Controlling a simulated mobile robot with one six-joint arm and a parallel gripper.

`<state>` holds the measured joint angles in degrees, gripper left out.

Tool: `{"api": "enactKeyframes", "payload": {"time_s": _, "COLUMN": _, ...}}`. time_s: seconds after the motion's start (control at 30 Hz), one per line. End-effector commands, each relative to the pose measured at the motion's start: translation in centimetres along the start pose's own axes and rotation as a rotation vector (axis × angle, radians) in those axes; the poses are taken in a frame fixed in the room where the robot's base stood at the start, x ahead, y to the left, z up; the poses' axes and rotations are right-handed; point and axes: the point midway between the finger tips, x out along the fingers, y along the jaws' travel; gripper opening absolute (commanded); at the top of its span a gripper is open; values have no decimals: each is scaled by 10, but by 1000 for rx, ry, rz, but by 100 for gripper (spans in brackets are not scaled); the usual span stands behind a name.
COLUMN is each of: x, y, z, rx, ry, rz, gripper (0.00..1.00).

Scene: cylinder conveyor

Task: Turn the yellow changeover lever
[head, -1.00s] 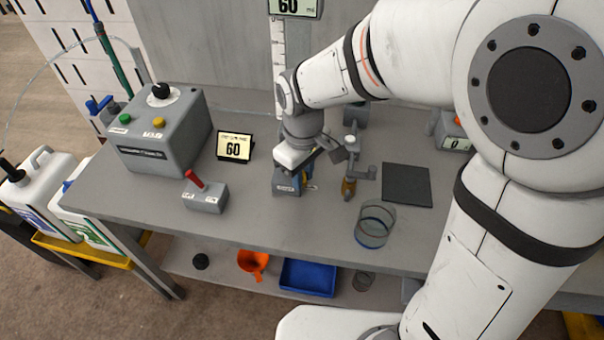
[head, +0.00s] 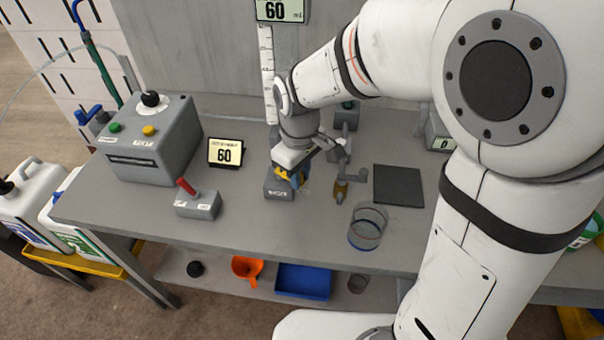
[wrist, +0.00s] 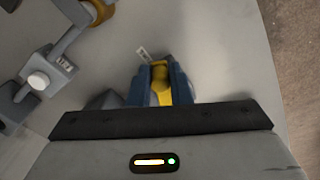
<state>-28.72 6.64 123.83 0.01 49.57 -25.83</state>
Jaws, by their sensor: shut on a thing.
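The yellow changeover lever (wrist: 161,85) shows in the wrist view between the two blue fingers of my gripper (wrist: 160,80). My gripper is shut on it. In the head view my gripper (head: 291,177) points down at a small grey lever block (head: 278,190) on the bench. The lever itself is mostly hidden by the fingers there, so its angle is hard to tell. A small white label (wrist: 142,53) sticks out beside the fingers in the wrist view.
A grey valve with an amber end (head: 341,190) stands just right of my gripper. A clear glass cylinder (head: 368,228) and a dark square pad (head: 398,186) lie further right.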

Motion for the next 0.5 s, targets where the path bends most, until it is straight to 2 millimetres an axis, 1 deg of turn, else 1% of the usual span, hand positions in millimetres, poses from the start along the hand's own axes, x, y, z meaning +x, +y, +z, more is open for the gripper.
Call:
{"api": "enactKeyframes", "payload": {"time_s": 0.2, "x": 0, "y": 11, "z": -2, "rx": 2, "ry": 2, "rz": 1, "gripper": 12}}
{"api": "enactKeyframes", "payload": {"time_s": 0.5, "x": -1, "y": 12, "z": -3, "rx": 1, "ry": 4, "rz": 2, "gripper": 13}}
